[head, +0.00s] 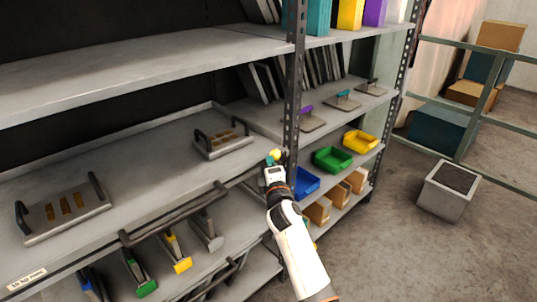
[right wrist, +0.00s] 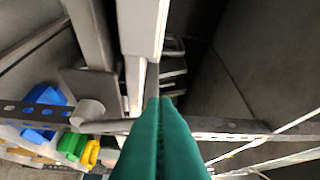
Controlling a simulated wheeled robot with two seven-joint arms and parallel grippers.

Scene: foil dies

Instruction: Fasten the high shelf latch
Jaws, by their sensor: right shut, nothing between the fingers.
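My right gripper (head: 270,162) is at the front post (head: 293,95) of the shelf rack, at about the height of the middle shelf's edge. Its green fingers are shut together and empty; they fill the lower middle of the right wrist view (right wrist: 160,108). A small yellow knob (head: 275,154) shows right by the fingertips in the head view; it may be part of the latch, whose shape is mostly hidden by my gripper. In the right wrist view a grey round peg (right wrist: 88,110) sits left of the fingers, apart from them. My left gripper is out of view.
The middle shelf (head: 120,150) holds two grey trays with handles, one a die (head: 65,208). A dark bar (head: 175,212) runs along its front. Blue, green (head: 332,159) and yellow bins sit right of the post. A grey box (head: 447,190) stands on open floor.

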